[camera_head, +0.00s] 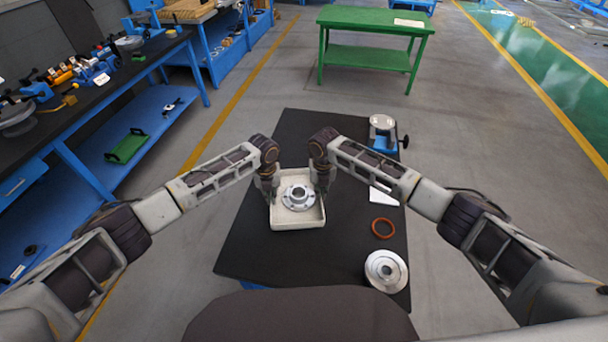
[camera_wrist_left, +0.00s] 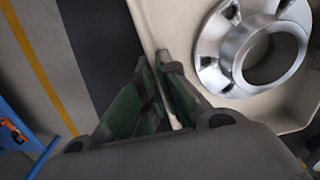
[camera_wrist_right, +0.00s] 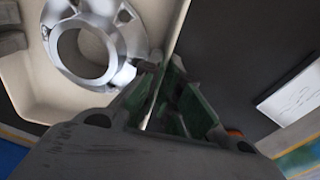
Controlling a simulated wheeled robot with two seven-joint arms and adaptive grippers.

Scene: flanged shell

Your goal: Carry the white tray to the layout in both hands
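The white tray (camera_head: 284,224) is in the middle of the head view, over the dark table. A silver flanged shell (camera_head: 298,197) lies inside it, flange down. My left gripper (camera_head: 271,194) is at the tray's left wall; in the left wrist view its green-padded fingers (camera_wrist_left: 160,72) stand on both sides of the wall and close on it. My right gripper (camera_head: 322,190) is at the right wall; in the right wrist view its fingers (camera_wrist_right: 163,78) pinch that wall likewise. Whether the tray touches the table is hard to tell. No layout is clearly identifiable.
On the table (camera_head: 250,250) lie an orange ring (camera_head: 382,228), a silver flanged part (camera_head: 386,270), a white sheet (camera_head: 383,195) and a blue-based device (camera_head: 382,133). The table's left and front parts are clear. A green table (camera_head: 375,18) stands beyond; a blue workbench (camera_head: 110,80) is left.

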